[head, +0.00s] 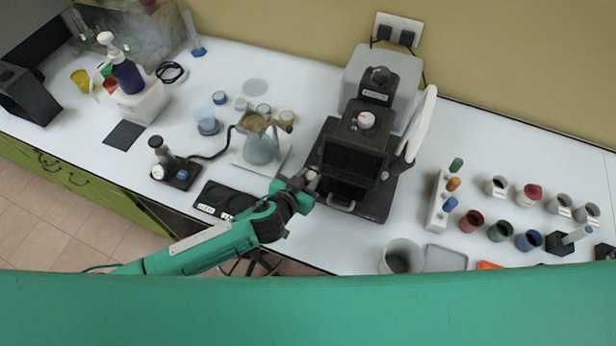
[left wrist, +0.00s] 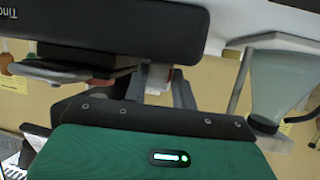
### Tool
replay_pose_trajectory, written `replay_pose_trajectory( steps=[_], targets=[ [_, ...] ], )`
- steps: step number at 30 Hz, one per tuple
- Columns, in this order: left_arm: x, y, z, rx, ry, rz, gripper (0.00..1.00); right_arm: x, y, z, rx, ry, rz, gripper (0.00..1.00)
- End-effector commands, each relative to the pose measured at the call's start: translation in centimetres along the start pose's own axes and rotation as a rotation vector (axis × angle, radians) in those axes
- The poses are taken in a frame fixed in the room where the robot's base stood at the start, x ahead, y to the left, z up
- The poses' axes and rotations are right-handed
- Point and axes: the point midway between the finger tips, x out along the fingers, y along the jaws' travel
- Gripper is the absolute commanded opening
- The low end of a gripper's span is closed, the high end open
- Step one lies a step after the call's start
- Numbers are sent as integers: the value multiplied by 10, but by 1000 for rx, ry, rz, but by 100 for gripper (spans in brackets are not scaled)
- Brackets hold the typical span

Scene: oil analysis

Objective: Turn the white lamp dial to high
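A black device (head: 352,160) stands at the bench's middle, with a white round knob (head: 366,119) on top. My left gripper (head: 309,182) is at the device's lower left side, well away from that top knob. A small whitish part (head: 312,176) shows at its fingertips. My right gripper is not in view.
A glass funnel-shaped vessel (head: 262,148) on a white stand is close left of the device; it also shows in the left wrist view (left wrist: 280,85). A black tray (head: 222,199) lies nearer the front edge. A grey beaker (head: 401,257) and several coloured cups stand right.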

Motion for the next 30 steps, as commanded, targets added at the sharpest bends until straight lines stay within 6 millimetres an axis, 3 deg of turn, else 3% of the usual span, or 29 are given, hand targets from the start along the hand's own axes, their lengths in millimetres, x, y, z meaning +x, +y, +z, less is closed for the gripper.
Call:
replay_pose_trajectory(
  steps=[11,30],
  targets=[
    [-1,-2,-2,32,0,77,4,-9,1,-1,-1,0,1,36],
    [2,-11,-5,214,2,500,4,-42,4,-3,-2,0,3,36]
  ],
)
